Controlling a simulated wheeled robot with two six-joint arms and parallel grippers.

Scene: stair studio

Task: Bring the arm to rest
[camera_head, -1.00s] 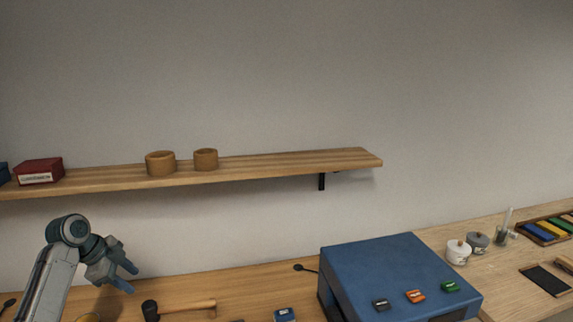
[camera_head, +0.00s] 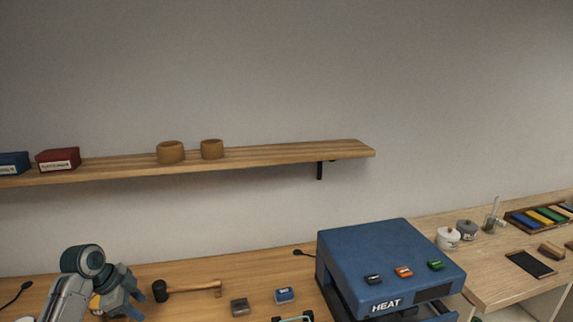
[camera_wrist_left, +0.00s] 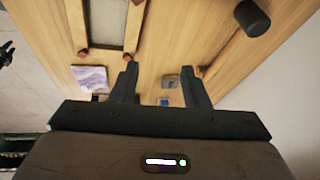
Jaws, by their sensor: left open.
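My left gripper (camera_head: 128,308) is at the lower left of the head view, above the wooden bench, with its fingers pointing down and to the right. In the left wrist view its two fingers (camera_wrist_left: 160,82) stand apart with nothing between them. The bench top with its objects shows past the fingertips. My right gripper is in neither view.
A mallet (camera_head: 190,288) lies on the bench right of my left gripper. A grey block (camera_head: 239,306) and a blue block (camera_head: 285,295) lie beyond it. A blue heat press (camera_head: 385,255) stands at right. A wall shelf (camera_head: 270,161) holds two wooden cups and two boxes.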

